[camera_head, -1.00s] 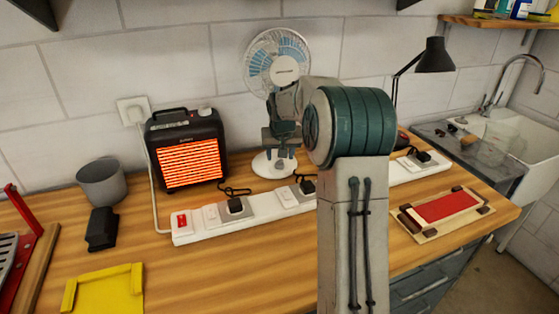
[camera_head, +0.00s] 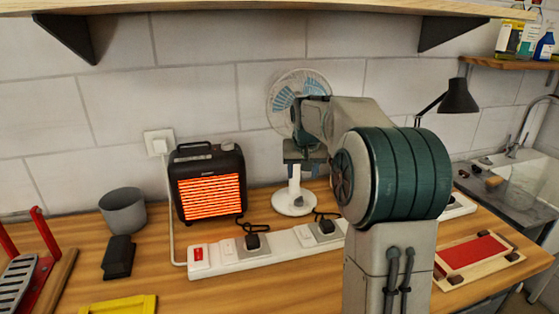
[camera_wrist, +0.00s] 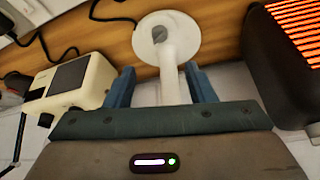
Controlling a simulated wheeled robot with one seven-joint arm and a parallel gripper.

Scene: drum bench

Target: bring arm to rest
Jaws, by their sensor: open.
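My gripper (camera_head: 303,172) hangs in the air with its blue fingers pointing down, in front of the white fan (camera_head: 294,202) in the head view. The wrist view shows the two blue fingers (camera_wrist: 163,85) spread apart with nothing held. The fan's white stem and round base (camera_wrist: 155,28) show between and beyond them. I cannot tell the exact distance between fingers and stem. My own arm hides part of the fan and the right part of the power strip (camera_head: 265,253).
A heater (camera_head: 209,183) with glowing orange bars stands left of the fan. A grey pot (camera_head: 123,211) and a black block (camera_head: 118,257) stand farther left. A yellow tray (camera_head: 120,306), a red-topped board (camera_head: 470,251) and a black lamp (camera_head: 457,98) are around. A shelf (camera_head: 250,8) hangs overhead.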

